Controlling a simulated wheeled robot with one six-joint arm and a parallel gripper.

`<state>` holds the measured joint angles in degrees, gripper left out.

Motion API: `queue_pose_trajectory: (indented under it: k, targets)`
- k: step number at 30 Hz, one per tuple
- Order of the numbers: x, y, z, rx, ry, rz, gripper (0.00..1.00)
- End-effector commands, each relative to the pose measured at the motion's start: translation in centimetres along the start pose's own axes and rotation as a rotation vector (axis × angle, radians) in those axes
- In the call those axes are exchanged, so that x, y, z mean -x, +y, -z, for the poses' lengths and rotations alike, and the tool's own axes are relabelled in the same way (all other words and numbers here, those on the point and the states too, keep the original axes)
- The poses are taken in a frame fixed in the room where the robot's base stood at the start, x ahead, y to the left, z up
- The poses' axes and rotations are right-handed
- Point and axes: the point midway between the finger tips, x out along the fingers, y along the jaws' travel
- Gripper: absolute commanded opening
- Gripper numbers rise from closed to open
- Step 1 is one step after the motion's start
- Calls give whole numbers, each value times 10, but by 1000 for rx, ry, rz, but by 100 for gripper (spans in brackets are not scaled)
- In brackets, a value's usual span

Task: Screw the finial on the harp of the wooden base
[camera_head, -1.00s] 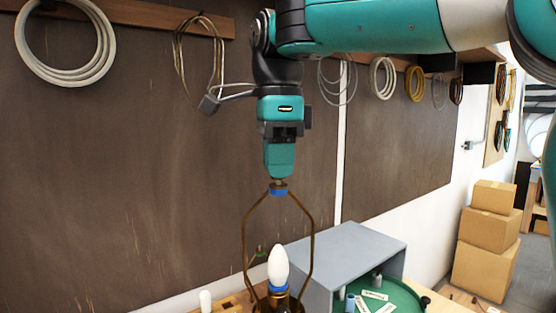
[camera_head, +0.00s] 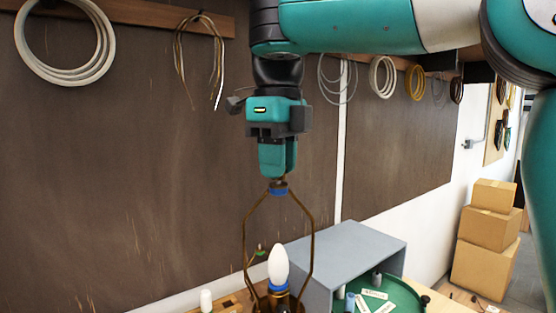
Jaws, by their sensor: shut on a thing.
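My gripper (camera_head: 277,174) points straight down over the top of the brass harp (camera_head: 245,238). It is shut on the finial, which is small and mostly hidden between the fingertips. A blue band (camera_head: 278,190) shows at the top of the harp, just below the fingertips. The harp stands upright around a white candle-shaped bulb (camera_head: 278,265) in a blue-ringed socket. The lamp base is cut off by the bottom edge, so I cannot see whether it is wooden.
Cable coils (camera_head: 383,77) hang on the wall behind. Cardboard boxes (camera_head: 490,228) are stacked at the right.

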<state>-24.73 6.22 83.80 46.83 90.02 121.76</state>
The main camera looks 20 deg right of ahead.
Motion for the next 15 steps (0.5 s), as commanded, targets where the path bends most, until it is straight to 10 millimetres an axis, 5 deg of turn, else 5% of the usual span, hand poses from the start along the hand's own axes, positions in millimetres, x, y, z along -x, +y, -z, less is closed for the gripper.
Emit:
queue_pose_trajectory:
  k: [7,15]
  targets:
    - [2,0,0,-73,-3,0,4]
    - [2,0,-1,-591,-3,0,4]
